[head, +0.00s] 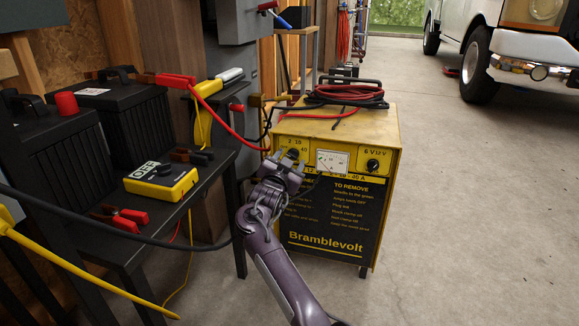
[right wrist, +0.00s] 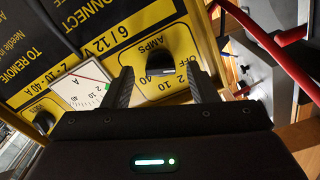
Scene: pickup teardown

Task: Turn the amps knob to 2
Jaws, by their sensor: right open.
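The yellow Bramblevolt charger (head: 390,140) stands on the floor in the head view. Its black amps knob (right wrist: 172,62) shows in the right wrist view beneath the AMPS label, with 2, 10 and 40 marks around it. I cannot clearly read its setting. My right gripper (head: 284,165) is at the panel's upper left in the head view and partly covers the amps knob and its markings. In the right wrist view its open fingers lie on either side of the knob, with gaps visible; contact cannot be made out. My left gripper is out of view.
The needle meter (head: 333,161) and 6/12 V knob (head: 373,165) are right of the amps knob. Coiled cables (head: 345,94) lie on the charger. A black bench (head: 205,180) at left holds a yellow meter (head: 160,182) and clamps.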

